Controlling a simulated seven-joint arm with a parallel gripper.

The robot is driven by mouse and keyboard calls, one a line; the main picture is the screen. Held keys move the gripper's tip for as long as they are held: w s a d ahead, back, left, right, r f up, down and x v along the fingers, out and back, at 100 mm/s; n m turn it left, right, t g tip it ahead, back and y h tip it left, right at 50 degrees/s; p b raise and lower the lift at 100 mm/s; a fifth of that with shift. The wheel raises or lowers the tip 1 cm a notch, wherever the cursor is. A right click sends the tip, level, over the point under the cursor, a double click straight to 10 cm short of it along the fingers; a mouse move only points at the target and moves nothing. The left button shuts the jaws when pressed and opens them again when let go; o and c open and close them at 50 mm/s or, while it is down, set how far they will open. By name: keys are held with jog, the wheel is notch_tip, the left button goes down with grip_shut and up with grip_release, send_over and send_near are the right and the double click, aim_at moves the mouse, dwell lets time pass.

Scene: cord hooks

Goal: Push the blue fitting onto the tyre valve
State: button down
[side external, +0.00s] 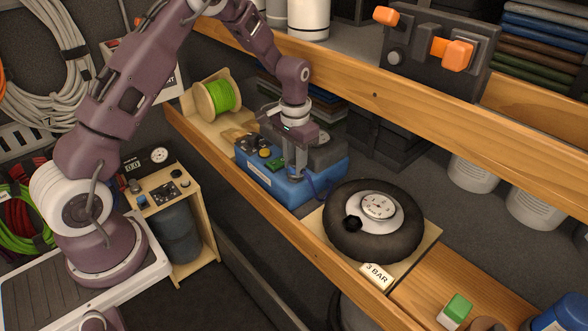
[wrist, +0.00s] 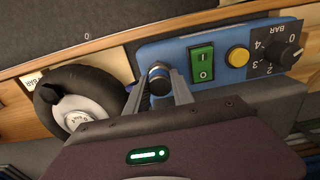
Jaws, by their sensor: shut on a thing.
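The tyre (side external: 401,243) lies flat around a pale hub, right of my gripper in the side view; the wrist view shows it at the left (wrist: 86,78). A dark knob-like piece (side external: 352,223), apparently the valve, sticks up beside the hub's round dial; it also shows in the wrist view (wrist: 62,96). My gripper (side external: 298,172) is over the blue compressor box (side external: 262,187), apart from the tyre. In the wrist view its fingers (wrist: 158,88) are shut on a dark and blue round piece, the blue fitting (wrist: 160,76). Its lower end is hidden.
The box carries a green switch (wrist: 201,62), a yellow button (wrist: 238,57) and a black BAR dial (wrist: 283,55). A blue hose (side external: 317,188) loops at its right end. A wooden rail (side external: 240,183) runs in front. A 3 BAR sign (side external: 376,275) stands before the tyre.

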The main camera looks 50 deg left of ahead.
jog(key=shift+r, duration=2.8)
jog(key=s+d+r, duration=0.1)
jog(key=d+r, duration=0.1)
jog(key=d, duration=1.8)
jog(key=shift+d, duration=0.3)
jog(key=shift+s+r, duration=0.1)
send_over(353, 221)
jog(key=shift+f, duration=2.9)
jog(key=shift+f, duration=0.6)
jog(key=c, duration=1)
grip_release()
jog(key=shift+c, duration=0.2)
